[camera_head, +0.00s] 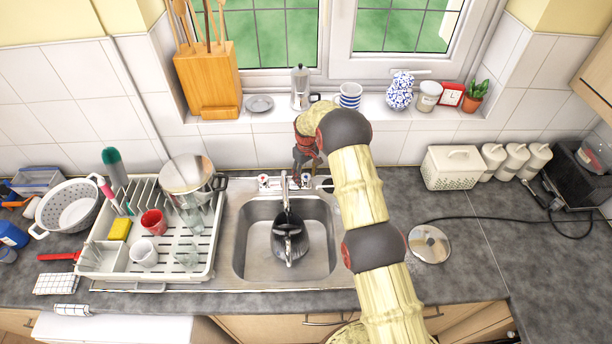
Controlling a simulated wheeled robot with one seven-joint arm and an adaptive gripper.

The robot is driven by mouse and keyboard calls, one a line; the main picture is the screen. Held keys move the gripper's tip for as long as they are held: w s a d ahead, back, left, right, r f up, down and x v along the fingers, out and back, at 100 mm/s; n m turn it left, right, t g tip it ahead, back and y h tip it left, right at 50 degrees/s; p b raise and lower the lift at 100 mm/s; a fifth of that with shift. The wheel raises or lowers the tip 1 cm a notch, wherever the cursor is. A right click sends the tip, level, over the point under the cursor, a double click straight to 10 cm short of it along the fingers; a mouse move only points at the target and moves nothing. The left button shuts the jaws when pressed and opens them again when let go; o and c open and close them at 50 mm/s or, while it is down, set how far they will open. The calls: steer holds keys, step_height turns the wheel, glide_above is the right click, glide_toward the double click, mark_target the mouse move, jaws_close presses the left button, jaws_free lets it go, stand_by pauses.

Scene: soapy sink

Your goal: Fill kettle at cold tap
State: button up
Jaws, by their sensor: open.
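The dark kettle (291,240) stands in the steel sink basin (246,265), beneath the tap spout. The tap (285,190) rises at the back of the sink, with a handle at each side. The left tap handle (263,182) has a red mark. The right tap handle (306,180) is partly hidden by my gripper and is too small to read clearly. My gripper (302,172) is open, pointing down at the right tap handle, apart from the kettle. Whether it touches the handle cannot be told. Water flow cannot be made out.
A dish rack (108,277) with cups, glasses and a pot stands left of the sink. A round metal kettle base (429,244) with a black cord lies on the right counter. A cream bread bin (453,168) and canisters stand behind. The windowsill holds a moka pot (300,88) and jars.

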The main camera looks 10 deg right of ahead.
steer(key=c, duration=1.1)
steer(key=shift+c, duration=0.3)
